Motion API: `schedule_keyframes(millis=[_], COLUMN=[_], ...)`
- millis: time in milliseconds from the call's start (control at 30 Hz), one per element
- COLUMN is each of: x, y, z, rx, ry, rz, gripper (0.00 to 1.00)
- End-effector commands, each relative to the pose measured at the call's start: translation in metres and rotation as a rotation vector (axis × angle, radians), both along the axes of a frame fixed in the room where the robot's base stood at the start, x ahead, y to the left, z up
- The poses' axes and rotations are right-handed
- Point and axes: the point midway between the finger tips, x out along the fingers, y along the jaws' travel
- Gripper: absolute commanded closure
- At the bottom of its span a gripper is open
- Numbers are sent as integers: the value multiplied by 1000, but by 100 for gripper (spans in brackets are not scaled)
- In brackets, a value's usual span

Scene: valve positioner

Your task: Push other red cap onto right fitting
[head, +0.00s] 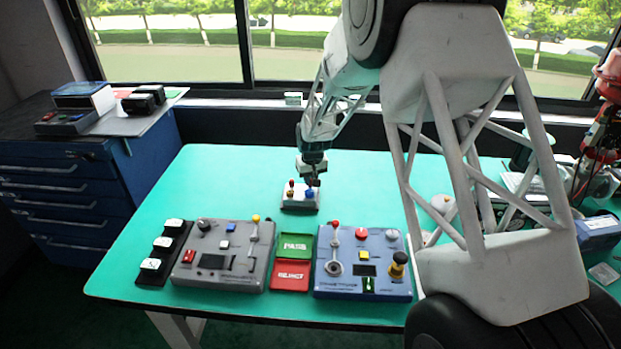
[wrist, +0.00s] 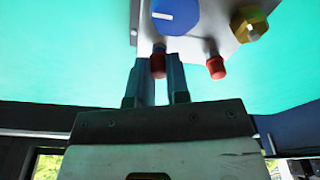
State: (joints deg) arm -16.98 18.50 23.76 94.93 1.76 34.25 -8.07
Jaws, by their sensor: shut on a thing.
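The positioner (head: 299,198) is a small pale box on the green table, with a blue knob (wrist: 177,14) and a gold gauge-like part (wrist: 249,23). Two fittings stick out of its side in the wrist view. My gripper (wrist: 159,66) is shut on one red cap (wrist: 158,67), in line with the fitting beside the blue knob; how far the cap sits on it I cannot tell. The other red cap (wrist: 216,68) is on the end of the fitting below the gold part. In the head view my gripper (head: 312,183) is over the positioner's right part, and the caps are not clear.
A grey control box (head: 222,256) and a blue control box (head: 362,265) stand nearer the front, with green PASS (head: 294,246) and red REJECT (head: 290,276) trays between them. A black strip of switches (head: 162,252) lies left. The table around the positioner is clear.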

Motion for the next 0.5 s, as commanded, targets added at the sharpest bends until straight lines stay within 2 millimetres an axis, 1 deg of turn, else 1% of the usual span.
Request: schedule_keyframes(millis=[500], x=[0], y=[0], z=[-6], rx=[0], ry=[0], rz=[0], gripper=[100])
